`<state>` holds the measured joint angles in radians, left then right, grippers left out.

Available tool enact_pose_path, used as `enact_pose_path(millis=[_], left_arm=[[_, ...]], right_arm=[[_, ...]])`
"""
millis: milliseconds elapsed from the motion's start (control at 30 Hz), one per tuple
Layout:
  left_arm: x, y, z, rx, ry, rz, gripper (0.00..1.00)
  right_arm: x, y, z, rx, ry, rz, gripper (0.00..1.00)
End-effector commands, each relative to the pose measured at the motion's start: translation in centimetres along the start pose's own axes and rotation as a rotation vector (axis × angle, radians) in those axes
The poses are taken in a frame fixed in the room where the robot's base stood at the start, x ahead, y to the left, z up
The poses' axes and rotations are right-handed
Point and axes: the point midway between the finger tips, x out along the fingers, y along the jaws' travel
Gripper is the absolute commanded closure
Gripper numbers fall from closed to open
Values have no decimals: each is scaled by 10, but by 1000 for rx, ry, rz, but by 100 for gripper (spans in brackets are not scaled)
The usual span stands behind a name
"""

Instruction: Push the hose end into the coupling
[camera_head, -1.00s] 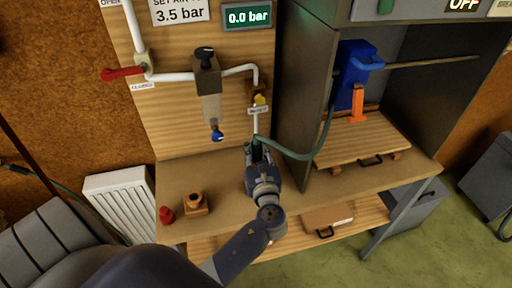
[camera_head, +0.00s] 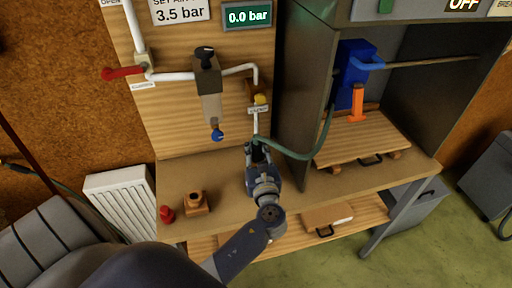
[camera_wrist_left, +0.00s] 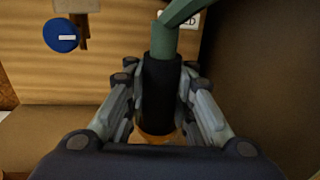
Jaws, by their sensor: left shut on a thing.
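My left gripper (camera_head: 258,155) is shut on the hose end, in front of the wooden panel and above the bench. In the left wrist view the hose end is a black sleeve (camera_wrist_left: 161,85) between the fingers, with a brass-coloured tip (camera_wrist_left: 158,135) below it. The green hose (camera_head: 295,154) runs from the gripper right and up to the blue tool. A yellow fitting (camera_head: 260,99) at the end of the white pipe, above the gripper, looks like the coupling. A white stem below it reaches down towards the gripper; I cannot tell whether they touch. My right gripper is not in view.
A regulator (camera_head: 207,75) with a blue knob (camera_head: 217,135) hangs left of the gripper. The dark cabinet wall (camera_head: 302,100) stands close on the right. A red piece (camera_head: 166,214) and a wooden block (camera_head: 195,203) stand on the bench (camera_head: 225,180). The gauge (camera_head: 248,16) reads 0.0 bar.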

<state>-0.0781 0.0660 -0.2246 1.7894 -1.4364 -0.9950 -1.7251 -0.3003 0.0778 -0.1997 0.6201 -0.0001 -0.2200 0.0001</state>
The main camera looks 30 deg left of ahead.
Motion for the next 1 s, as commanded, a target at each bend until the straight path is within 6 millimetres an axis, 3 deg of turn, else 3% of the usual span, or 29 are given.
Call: enact_pose_path(millis=[1000], left_arm=[[0, 0, -26, 0, -1, 0, 100]], right_arm=[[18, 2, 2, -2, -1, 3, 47]])
